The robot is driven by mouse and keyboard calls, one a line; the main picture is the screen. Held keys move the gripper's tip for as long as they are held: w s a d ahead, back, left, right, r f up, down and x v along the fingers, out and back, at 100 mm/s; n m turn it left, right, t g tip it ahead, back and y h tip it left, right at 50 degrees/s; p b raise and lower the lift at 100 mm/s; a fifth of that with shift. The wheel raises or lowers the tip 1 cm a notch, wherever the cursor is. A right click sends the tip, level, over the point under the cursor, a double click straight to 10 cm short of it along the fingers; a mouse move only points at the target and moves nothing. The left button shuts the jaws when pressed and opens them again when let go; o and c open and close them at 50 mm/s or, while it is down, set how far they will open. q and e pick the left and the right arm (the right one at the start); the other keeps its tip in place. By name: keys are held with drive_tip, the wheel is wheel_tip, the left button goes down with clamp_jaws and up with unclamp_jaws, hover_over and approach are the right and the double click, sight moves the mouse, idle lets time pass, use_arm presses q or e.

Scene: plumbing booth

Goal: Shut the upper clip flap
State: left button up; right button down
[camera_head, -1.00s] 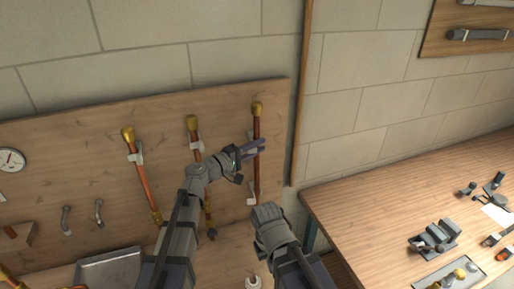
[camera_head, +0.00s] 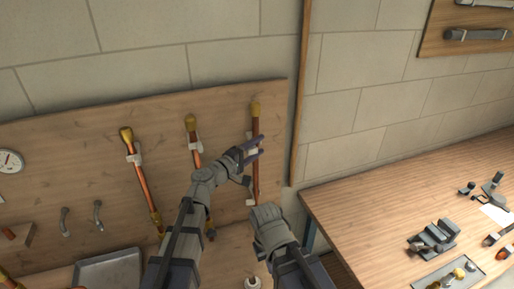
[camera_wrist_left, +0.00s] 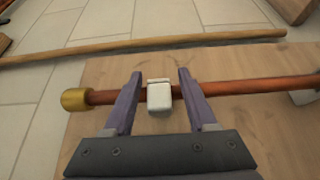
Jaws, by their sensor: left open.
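A copper pipe (camera_head: 256,125) with a brass end hangs on the wooden board at the far right of the row of pipes. Its white upper clip (camera_wrist_left: 159,96) sits around the pipe, and also shows in the head view (camera_head: 251,150). I cannot tell how far its flap stands open. My left gripper (camera_head: 262,145) is open at this clip. In the left wrist view its two purple fingers (camera_wrist_left: 158,78) stand either side of the clip, with gaps, across the pipe.
A lower white clip (camera_head: 250,202) holds the same pipe further down. Other pipes (camera_head: 140,175) hang to the left. A wooden strip (camera_head: 300,95) runs up the wall beside the board. A workbench (camera_head: 350,200) with fittings stands at the right.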

sight(248, 153)
use_arm(q)
drive_tip(key=shift+v, duration=3.95)
use_arm(e)
drive_tip(key=c, duration=1.6)
unclamp_jaws()
